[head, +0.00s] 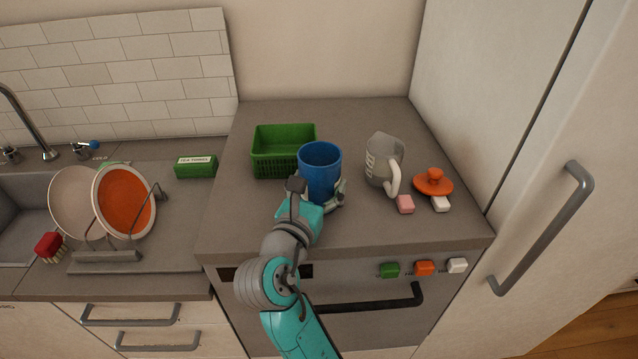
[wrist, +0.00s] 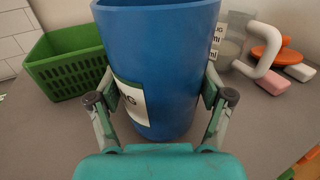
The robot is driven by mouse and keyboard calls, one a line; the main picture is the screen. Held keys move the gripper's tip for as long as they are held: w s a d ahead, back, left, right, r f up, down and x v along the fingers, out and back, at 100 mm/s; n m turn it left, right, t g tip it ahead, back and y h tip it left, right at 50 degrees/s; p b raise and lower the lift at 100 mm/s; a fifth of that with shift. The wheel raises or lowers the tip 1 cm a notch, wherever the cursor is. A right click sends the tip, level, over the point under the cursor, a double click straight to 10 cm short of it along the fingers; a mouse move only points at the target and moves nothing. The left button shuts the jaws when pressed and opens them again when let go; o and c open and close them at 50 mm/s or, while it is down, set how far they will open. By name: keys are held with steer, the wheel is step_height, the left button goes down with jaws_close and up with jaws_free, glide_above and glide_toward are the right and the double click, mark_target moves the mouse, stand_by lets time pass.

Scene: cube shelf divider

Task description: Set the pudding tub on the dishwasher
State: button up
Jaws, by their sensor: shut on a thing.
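The blue pudding tub (head: 320,165) stands upright between the fingers of my gripper (head: 318,196), over the grey top of the appliance with a front handle and knobs, which I take for the dishwasher (head: 350,232). In the wrist view the tub (wrist: 165,60) fills the middle and shows part of a white label ending in "G". My gripper (wrist: 160,98) is shut on the tub, one finger on each side. The tub's base is low over the grey top; I cannot tell whether it touches.
A green basket (head: 270,155) stands behind left of the tub. A grey measuring jug (head: 383,165), an orange lidded thing (head: 433,182) and small pink (head: 405,204) and white (head: 440,204) blocks are to the right. A dish rack with plates (head: 125,200) is far left. A tall cabinet (head: 540,130) bounds the right.

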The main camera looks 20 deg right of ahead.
steer(key=shift+f, duration=0.15)
steer(key=o, duration=1.5)
steer(key=shift+o, duration=0.2)
steer(key=shift+s+a, duration=0.1)
steer(key=shift+a, duration=0.05)
steer(key=v, duration=1.1)
steer(key=shift+s+a, duration=0.2)
steer(key=shift+s, duration=0.1)
